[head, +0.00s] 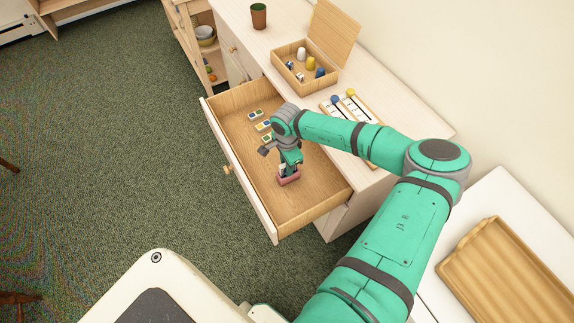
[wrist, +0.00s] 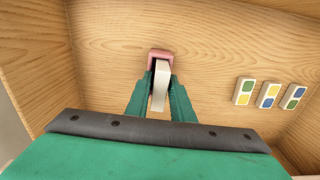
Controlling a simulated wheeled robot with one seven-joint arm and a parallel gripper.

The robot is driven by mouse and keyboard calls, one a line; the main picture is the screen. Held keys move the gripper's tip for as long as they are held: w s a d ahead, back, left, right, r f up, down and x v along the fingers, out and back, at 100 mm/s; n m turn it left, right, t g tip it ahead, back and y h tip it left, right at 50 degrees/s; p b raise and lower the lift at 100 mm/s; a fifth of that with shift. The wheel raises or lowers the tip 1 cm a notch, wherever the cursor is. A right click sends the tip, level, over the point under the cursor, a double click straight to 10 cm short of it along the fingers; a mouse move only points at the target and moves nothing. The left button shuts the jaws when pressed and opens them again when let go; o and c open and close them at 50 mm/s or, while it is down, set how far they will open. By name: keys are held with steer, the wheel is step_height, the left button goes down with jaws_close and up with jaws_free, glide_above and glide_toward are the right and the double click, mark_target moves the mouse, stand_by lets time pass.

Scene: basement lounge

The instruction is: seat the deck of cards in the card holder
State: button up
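The deck of cards (wrist: 161,84) is a pale upright block between my gripper's green fingers in the wrist view. My gripper (wrist: 161,82) appears shut on it, one finger along each side. The pink card holder (wrist: 160,54) is at the fingertips, around or just beyond the far end of the deck; I cannot tell how deep the deck sits in it. In the head view my gripper (head: 289,166) points down into the open drawer, and the pink holder (head: 290,181) is on the drawer floor below it. The fingers partly hide the holder and deck.
The open wooden drawer (head: 310,210) has walls around my gripper. Several coloured tiles (head: 263,126) lie in it, also in the wrist view (wrist: 268,95). On the cabinet top stand an open box (head: 290,78) with pegs, and a brown cup (head: 259,15). A wooden tray (head: 510,280) is right.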

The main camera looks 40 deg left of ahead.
steer(key=shift+o, duration=0.9)
